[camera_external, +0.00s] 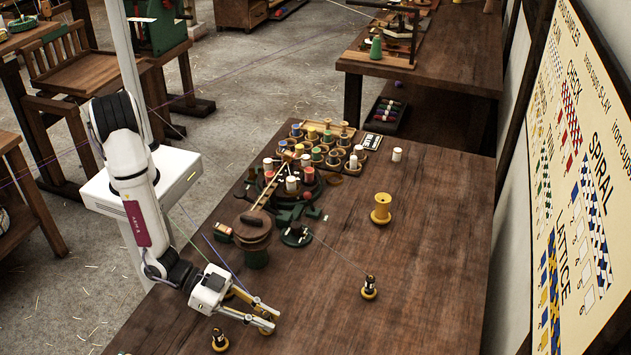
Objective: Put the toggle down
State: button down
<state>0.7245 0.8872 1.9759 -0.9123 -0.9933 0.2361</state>
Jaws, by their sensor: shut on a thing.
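My gripper (271,319) is low over the front of the wooden table (430,260), its fingers pointing right. Its jaws are shut on a small tan piece, the toggle (266,329), which shows at the fingertips. The fingers hide part of it. I cannot tell whether it touches the table top.
Short dark posts on yellow bases stand left of the fingertips (219,341) and to the right (369,288). A thin line runs to the right one. A yellow spool (381,209), white spool (397,154) and spool rack (317,150) stand behind. The right front is bare.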

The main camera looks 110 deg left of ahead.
jog(key=shift+f, duration=0.15)
jog(key=c, duration=2)
grip_release()
jog(key=shift+o, duration=0.2)
jog(key=shift+r, duration=0.2)
jog(key=shift+v, duration=0.8)
jog(key=v, duration=1)
jog(key=shift+s, duration=0.15)
jog(key=shift+r, duration=0.1)
